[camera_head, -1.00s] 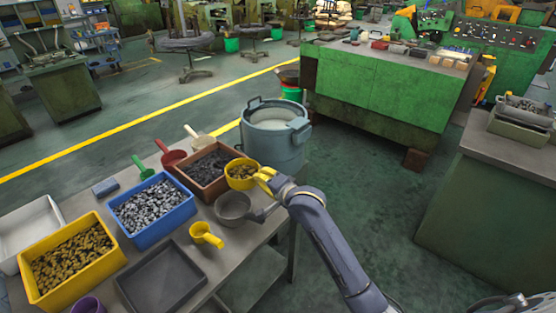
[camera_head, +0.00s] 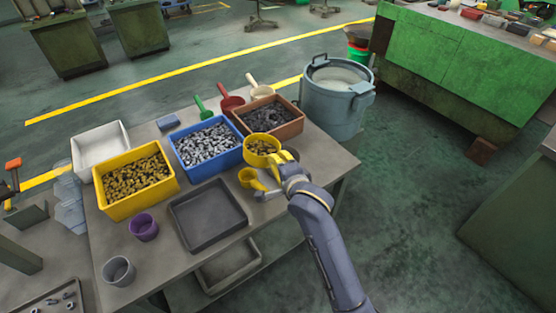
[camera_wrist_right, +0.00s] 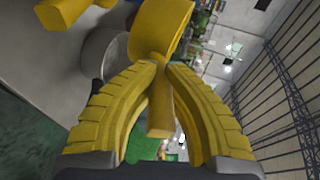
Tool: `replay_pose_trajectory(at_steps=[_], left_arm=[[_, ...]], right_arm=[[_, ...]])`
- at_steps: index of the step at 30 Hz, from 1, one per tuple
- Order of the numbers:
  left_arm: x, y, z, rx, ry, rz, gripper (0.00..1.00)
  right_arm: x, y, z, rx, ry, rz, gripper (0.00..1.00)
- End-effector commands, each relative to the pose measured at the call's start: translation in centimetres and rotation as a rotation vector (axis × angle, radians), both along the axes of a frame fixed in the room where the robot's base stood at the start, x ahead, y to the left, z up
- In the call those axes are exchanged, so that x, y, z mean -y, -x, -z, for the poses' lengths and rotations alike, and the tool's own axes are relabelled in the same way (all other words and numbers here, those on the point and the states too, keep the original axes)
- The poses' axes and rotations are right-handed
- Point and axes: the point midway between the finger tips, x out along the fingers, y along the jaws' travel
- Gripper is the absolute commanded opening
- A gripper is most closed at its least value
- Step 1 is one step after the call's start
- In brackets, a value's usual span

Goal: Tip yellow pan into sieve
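The yellow pan (camera_head: 262,147) holds brass-coloured pieces and looks roughly upright, above the table beside the brown crate. My right gripper (camera_head: 288,163) is shut on its handle. In the right wrist view, the ribbed yellow fingers of that gripper (camera_wrist_right: 162,85) close on the handle, and the pan (camera_wrist_right: 160,28) is beyond them. The grey round sieve (camera_wrist_right: 116,58) is below and left of the pan there. In the head view, the sieve is mostly hidden behind the pan and gripper. My left gripper is not in view.
A yellow scoop (camera_head: 249,178) lies just left of my right gripper. Blue (camera_head: 205,165), yellow (camera_head: 138,204) and brown (camera_head: 284,133) crates of parts stand close by. An empty dark tray (camera_head: 208,214) is in front; a blue-grey bucket (camera_head: 335,112) stands behind right.

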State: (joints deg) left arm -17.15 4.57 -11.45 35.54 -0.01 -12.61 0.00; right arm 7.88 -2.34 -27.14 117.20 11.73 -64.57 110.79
Motion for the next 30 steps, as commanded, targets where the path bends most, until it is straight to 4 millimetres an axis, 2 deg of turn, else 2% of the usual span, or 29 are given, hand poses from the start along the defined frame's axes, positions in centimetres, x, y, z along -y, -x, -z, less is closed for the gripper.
replay_pose_trajectory(at_steps=[3, 9, 15, 30], left_arm=[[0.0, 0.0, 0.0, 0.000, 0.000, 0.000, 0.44], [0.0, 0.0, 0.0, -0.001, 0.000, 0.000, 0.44], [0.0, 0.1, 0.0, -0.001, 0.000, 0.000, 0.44], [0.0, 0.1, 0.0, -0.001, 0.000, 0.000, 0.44]], right_arm=[[0.5, -0.3, 0.7, -0.073, -0.108, 0.000, 0.00], [1.3, -0.8, -0.1, -0.210, -0.309, -0.001, 0.00], [2.4, -1.6, -0.1, -0.358, -0.525, 0.000, 0.00], [4.8, -3.2, 1.6, -0.647, -0.946, 0.000, 0.00]])
